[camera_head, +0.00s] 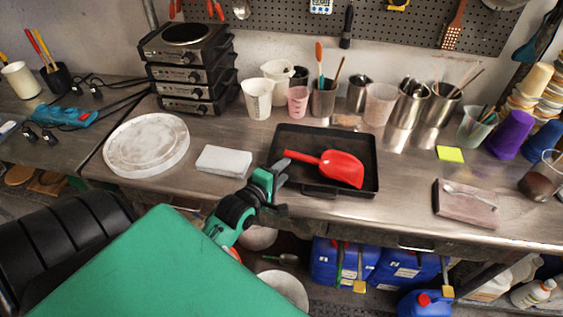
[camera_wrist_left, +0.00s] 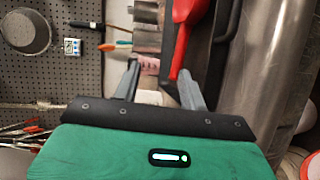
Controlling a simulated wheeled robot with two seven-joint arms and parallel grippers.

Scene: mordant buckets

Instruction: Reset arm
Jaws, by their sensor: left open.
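My left gripper (camera_head: 280,187) is at the front edge of the steel bench, just left of the black tray's near-left corner. Its two fingers also show in the left wrist view (camera_wrist_left: 163,84), spread apart with nothing held between them. A red scoop (camera_head: 343,168) lies in the black tray (camera_head: 290,143), its handle pointing left toward the gripper. In the left wrist view the red scoop (camera_wrist_left: 184,30) appears beyond the fingers, near the right finger, and I cannot tell the gap. My right gripper is in neither view.
A white block (camera_head: 223,160) and a round white slab (camera_head: 146,144) lie left of the tray. Stacked hotplates (camera_head: 188,75), cups and tool holders line the back. A spoon rests on a brownish slab (camera_head: 466,203) at right. Blue canisters (camera_head: 345,262) stand below the bench.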

